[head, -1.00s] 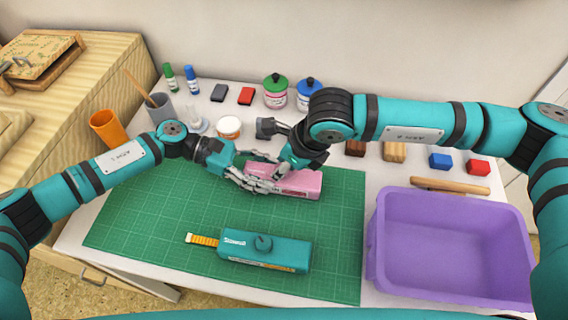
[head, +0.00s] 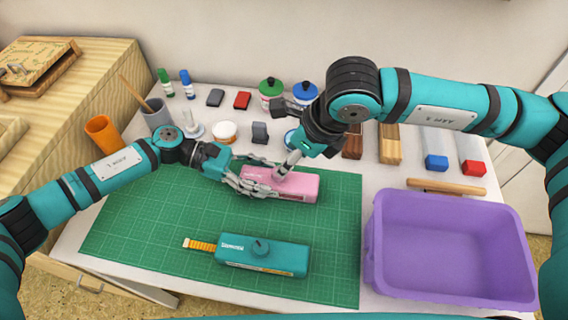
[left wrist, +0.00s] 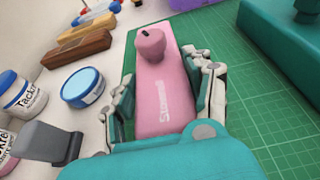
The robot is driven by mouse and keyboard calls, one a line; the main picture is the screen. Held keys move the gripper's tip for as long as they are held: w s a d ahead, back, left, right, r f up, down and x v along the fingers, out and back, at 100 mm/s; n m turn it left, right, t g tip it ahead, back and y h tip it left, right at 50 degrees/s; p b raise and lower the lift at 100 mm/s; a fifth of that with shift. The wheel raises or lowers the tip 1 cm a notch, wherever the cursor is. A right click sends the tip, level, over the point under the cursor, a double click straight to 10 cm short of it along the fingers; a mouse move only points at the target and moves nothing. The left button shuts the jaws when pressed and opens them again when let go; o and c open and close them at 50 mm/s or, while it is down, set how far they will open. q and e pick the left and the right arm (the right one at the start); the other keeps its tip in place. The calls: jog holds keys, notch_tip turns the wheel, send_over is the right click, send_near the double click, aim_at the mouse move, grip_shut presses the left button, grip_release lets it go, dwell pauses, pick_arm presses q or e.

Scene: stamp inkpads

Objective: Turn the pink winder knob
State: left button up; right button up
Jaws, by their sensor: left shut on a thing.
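The pink winder (head: 306,186) lies on the green cutting mat, toward its back edge. Its pink knob (left wrist: 152,45) stands upright near the far end of the body in the left wrist view, with a dark mark on top. My left gripper (head: 268,181) is shut around the pink body, its fingers along both long sides; they also show in the left wrist view (left wrist: 168,78). My right gripper (head: 287,165) points down at the knob area from above right. It partly hides the knob in the head view, and its finger opening is unclear.
A teal winder (head: 280,257) with a yellow tape end lies in front on the mat (head: 150,225). A purple bin (head: 372,245) stands at the right. Jars, cups, inkpads and stamps line the back. Free mat lies at the left.

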jog(key=shift+v, duration=2.4)
jog(key=shift+w, duration=0.1)
jog(key=w+a+n+g+h, duration=0.3)
jog(key=a+n+h, duration=0.1)
jog(key=n, duration=1.4)
notch_tip(320, 180, down, 11)
jog(key=shift+s+a+f, duration=0.1)
jog(key=shift+s+a, duration=0.05)
jog(key=shift+c, duration=0.4)
grip_shut()
